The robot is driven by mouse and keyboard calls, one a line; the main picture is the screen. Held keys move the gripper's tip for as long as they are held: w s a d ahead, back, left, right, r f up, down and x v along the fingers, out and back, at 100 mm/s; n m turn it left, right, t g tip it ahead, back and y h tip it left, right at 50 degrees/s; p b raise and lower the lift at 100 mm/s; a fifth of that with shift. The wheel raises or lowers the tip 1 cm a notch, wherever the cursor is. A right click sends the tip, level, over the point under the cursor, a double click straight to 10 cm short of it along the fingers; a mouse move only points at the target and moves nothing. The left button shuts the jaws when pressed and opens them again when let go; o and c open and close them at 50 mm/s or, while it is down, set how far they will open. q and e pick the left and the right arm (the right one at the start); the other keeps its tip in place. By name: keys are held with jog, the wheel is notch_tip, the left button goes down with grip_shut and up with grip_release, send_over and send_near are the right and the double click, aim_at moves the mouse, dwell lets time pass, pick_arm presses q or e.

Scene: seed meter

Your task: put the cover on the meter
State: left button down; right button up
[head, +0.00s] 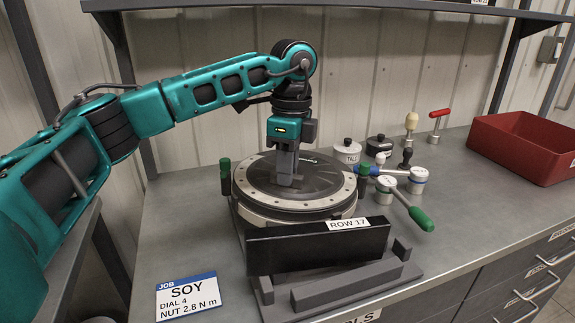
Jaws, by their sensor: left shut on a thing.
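The meter (300,213) is a round metal drum in a dark stand on the bench, with a pale ring full of holes around its top. A dark round disc, which looks like the cover (325,180), lies flat inside this ring. My left gripper (285,180) points straight down at the middle of the disc and is shut on a part there, apparently the cover's hub. The fingers hide that part. I cannot tell whether the disc is fully seated. My right gripper is not in view.
A SOY job card (187,296) lies front left.

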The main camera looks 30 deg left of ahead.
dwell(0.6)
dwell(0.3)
pick_arm(q)
jog(key=c, duration=1)
grip_release()
jog(key=shift+f, duration=0.1)
jog(key=shift+c, duration=0.3)
jog(key=r+p, duration=0.4)
jog(key=r, duration=0.1)
jog(key=shift+w, duration=0.2)
notch_tip(320, 180, up, 5)
jog(key=shift+w+d+f, duration=0.1)
jog(key=shift+w+f, duration=0.05)
jog(key=shift+f, duration=0.05)
